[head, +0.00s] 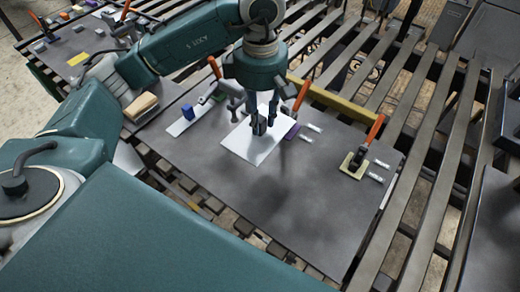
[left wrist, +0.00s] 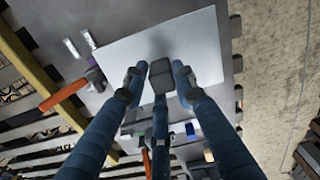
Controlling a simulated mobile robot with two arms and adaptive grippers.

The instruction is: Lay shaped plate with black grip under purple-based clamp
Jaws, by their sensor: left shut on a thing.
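The shaped plate (head: 246,148) is a pale flat sheet over the dark table; it fills the upper middle of the left wrist view (left wrist: 190,45). My left gripper (head: 262,124) is over it, its fingers shut on the black grip (left wrist: 161,75), which the fingers mostly hide in the head view. The purple-based clamp (head: 291,131) stands at the plate's right edge, with a raised orange handle (head: 302,95). Its purple base shows left of the plate in the left wrist view (left wrist: 94,77). I cannot tell whether the plate touches the table. My right gripper is out of view.
A yellow-based clamp (head: 353,164) with an orange handle stands to the right. Another orange-handled clamp (head: 214,68) stands behind left, near a second pale plate (head: 184,125) with a blue grip (head: 187,112). The dark table (head: 300,215) is clear in front.

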